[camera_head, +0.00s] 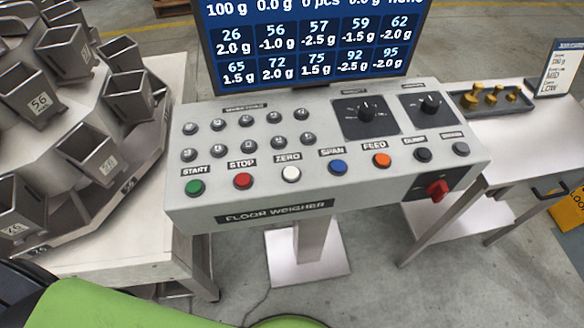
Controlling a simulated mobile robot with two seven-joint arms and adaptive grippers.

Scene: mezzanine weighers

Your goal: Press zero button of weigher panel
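The weigher panel (340,195) is a light grey sloped console on a post, labelled FLOOR WEIGHER on its front. The zero button (291,174) is a round white button in the front row, under the ZERO label. The red stop button (243,181) is to its left and the blue span button (338,167) to its right. Nothing covers the zero button. Neither of my grippers shows in the head view.
A green start button (195,187), orange feed button (382,160), two black knobs and a red switch (437,190) share the panel. A screen (310,50) stands behind. Weigher buckets (40,100) crowd the left; a table with brass weights (492,96) stands right.

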